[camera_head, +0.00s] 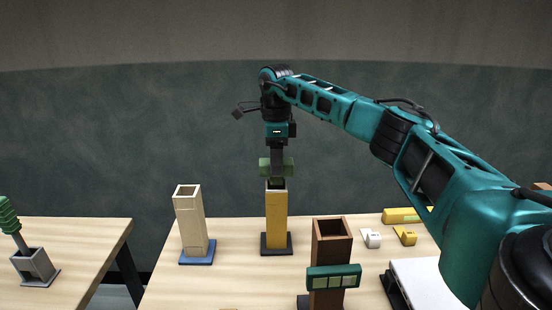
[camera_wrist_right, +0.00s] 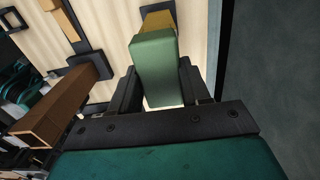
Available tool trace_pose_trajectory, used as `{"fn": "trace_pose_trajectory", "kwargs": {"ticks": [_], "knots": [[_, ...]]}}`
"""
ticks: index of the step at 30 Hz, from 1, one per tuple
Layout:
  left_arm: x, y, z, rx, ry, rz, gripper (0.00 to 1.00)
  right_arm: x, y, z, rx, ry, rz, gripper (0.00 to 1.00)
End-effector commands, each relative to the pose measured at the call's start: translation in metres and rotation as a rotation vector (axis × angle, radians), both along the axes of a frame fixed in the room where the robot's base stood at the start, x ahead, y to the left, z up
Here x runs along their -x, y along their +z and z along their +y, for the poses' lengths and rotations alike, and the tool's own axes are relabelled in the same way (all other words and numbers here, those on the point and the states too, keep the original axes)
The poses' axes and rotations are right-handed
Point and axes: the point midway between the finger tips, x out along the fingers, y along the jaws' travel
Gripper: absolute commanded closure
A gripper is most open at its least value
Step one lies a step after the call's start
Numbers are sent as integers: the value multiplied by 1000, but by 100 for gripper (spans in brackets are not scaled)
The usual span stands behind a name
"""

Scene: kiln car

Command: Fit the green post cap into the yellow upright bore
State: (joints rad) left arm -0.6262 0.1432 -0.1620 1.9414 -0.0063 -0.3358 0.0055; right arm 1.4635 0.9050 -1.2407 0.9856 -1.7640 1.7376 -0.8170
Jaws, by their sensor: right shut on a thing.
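The green post cap (camera_head: 265,168) is held in my right gripper (camera_head: 277,172), whose fingers point down. The cap is directly over the yellow upright (camera_head: 277,215), which stands on a dark base. A dark lower part of the cap shows right at the upright's top; I cannot tell if it is inside the bore, and the bore's opening is hidden. In the right wrist view, the green cap (camera_wrist_right: 156,70) sits between the two dark fingers and covers much of the yellow upright (camera_wrist_right: 158,20) behind it. My left gripper is not in view.
A cream upright (camera_head: 190,222) on a blue base stands left of the yellow one. A brown hollow upright (camera_head: 332,243) with a green band (camera_head: 333,277) stands nearer at right. Small white (camera_head: 371,238) and yellow (camera_head: 405,235) pieces lie right. A grey holder (camera_head: 35,267) is on the left table.

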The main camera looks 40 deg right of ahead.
Motion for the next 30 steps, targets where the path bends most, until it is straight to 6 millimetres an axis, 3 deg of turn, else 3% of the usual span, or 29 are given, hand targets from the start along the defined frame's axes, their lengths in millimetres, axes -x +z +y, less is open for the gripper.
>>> {"fn": "trace_pose_trajectory", "kwargs": {"ticks": [30], "knots": [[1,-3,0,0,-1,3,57,0,-10,0,0,0,-1,97]]}}
